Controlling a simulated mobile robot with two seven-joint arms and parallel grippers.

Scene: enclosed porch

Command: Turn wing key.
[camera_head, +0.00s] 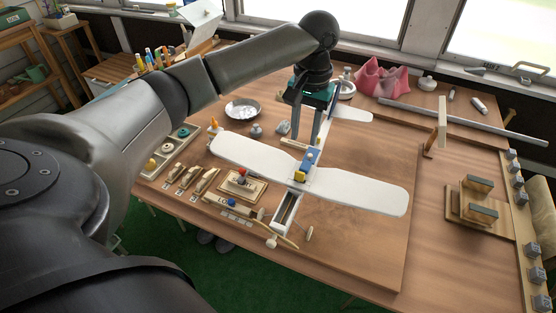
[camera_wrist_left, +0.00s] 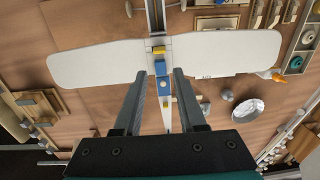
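A model airplane lies on the wooden table, with a long white wing (camera_head: 368,192) across its narrow fuselage (camera_head: 287,212). A blue block (camera_head: 309,157) with a yellow piece (camera_head: 300,176) sits at the wing's middle; I cannot tell which part is the wing key. In the left wrist view, the blue block (camera_wrist_left: 161,68) and yellow piece (camera_wrist_left: 158,49) show beyond the fingertips. My left gripper (camera_head: 305,139) points down over the fuselage behind the wing. Its fingers are spread with a clear gap (camera_wrist_left: 159,73), and nothing is held. My right gripper is out of view.
A metal bowl (camera_head: 242,109) and small parts lie left of the plane. A wooden block stand (camera_head: 478,213) is at the right. A long grey bar (camera_head: 460,121) and a pink folded object (camera_head: 382,78) lie at the back.

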